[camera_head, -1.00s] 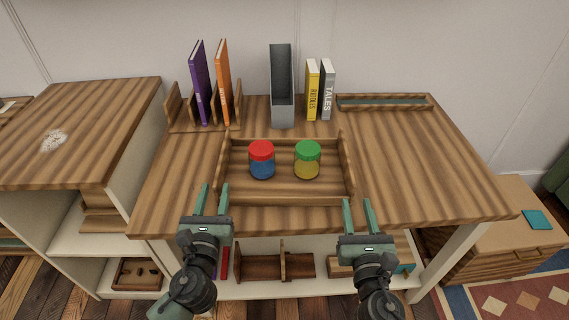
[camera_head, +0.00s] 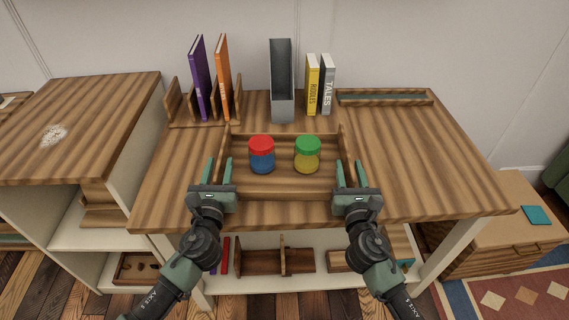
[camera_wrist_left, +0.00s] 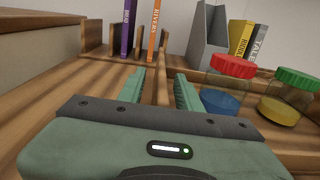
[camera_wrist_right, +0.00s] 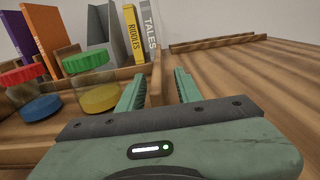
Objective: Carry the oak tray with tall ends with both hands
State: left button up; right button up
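The oak tray with tall ends (camera_head: 285,183) rests on the plank-topped table. It holds a jar with a red lid and blue contents (camera_head: 262,155) and a jar with a green lid and yellow contents (camera_head: 307,155). My left gripper (camera_head: 218,164) is open, its fingers on either side of the tray's left end; the end shows between them in the left wrist view (camera_wrist_left: 160,88). My right gripper (camera_head: 350,166) is open, its fingers on either side of the right end, which shows between them in the right wrist view (camera_wrist_right: 156,82). Neither gripper visibly pinches the wood.
Behind the tray stand a book rack (camera_head: 178,108) with purple and orange books, a grey file holder (camera_head: 282,90), and yellow and grey books (camera_head: 320,85). A shallow wooden tray (camera_head: 385,97) lies back right. The tabletop right of the tray (camera_head: 420,160) is clear.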

pick_arm(q)
jog(key=shift+w, duration=0.3)
pick_arm(e)
jog(key=shift+w, duration=0.5)
pick_arm(q)
grip_shut()
pick_arm(e)
grip_shut()
dwell(0.6)
jog(key=shift+r, duration=0.1)
